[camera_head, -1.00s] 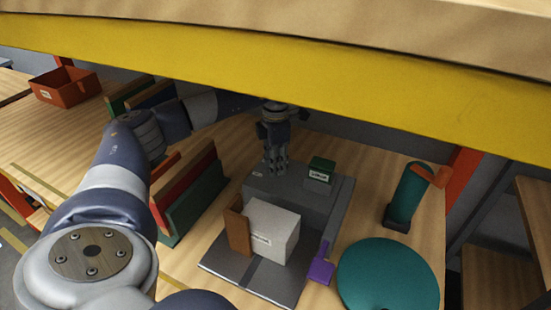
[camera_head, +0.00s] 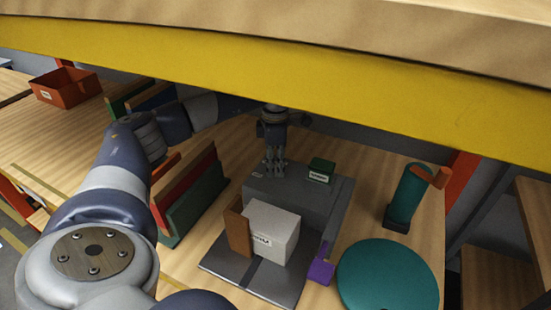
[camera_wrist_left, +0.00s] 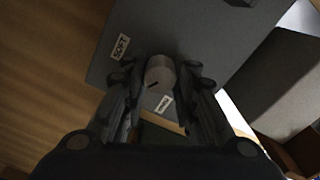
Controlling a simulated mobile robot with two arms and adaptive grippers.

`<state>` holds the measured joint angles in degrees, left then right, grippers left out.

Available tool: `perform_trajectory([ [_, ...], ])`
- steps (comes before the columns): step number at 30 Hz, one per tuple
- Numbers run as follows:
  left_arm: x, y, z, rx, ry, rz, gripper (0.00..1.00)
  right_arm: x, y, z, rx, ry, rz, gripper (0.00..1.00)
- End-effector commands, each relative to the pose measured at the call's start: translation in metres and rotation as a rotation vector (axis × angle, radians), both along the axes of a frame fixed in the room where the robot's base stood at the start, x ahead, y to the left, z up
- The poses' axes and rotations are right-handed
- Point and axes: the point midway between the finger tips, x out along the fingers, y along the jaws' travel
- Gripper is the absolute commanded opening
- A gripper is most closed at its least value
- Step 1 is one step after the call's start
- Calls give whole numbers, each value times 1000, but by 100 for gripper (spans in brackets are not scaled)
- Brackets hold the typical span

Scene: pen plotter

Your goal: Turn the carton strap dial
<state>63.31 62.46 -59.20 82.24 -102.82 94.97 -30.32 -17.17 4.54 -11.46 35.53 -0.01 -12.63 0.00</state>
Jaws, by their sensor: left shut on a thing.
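The grey carton strapping machine (camera_head: 308,205) stands on the table, with a white carton (camera_head: 270,232) on its front plate. The dial (camera_wrist_left: 159,72) is a pale grey round knob on the machine's grey face, with a short dark mark near its lower edge. A "SOFT" label (camera_wrist_left: 121,46) is to its upper left; a second label (camera_wrist_left: 164,103), hard to read, is just below it. My left gripper (camera_head: 276,172) points down on the machine's top rear left, its fingers on both sides of the dial and shut on it. The fingers hide the dial in the head view.
A brown block (camera_head: 237,226) stands beside the carton. A purple block (camera_head: 320,271), teal disc (camera_head: 388,276) and teal cylinder (camera_head: 408,195) are to the right. A yellow beam (camera_head: 330,83) crosses above.

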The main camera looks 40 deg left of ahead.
Motion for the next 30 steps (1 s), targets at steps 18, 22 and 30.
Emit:
perform_trajectory([
  [18, 1, 0, 7, 0, -3, 1, 48, -1, -3, 0, -3, 1, 1, 92],
  [22, 1, 0, 26, 0, -6, 1, 48, -1, -2, 0, -2, 1, 1, 92],
  [30, 2, 0, 84, -2, -6, 1, 48, 0, -1, 0, -1, 0, 0, 92],
])
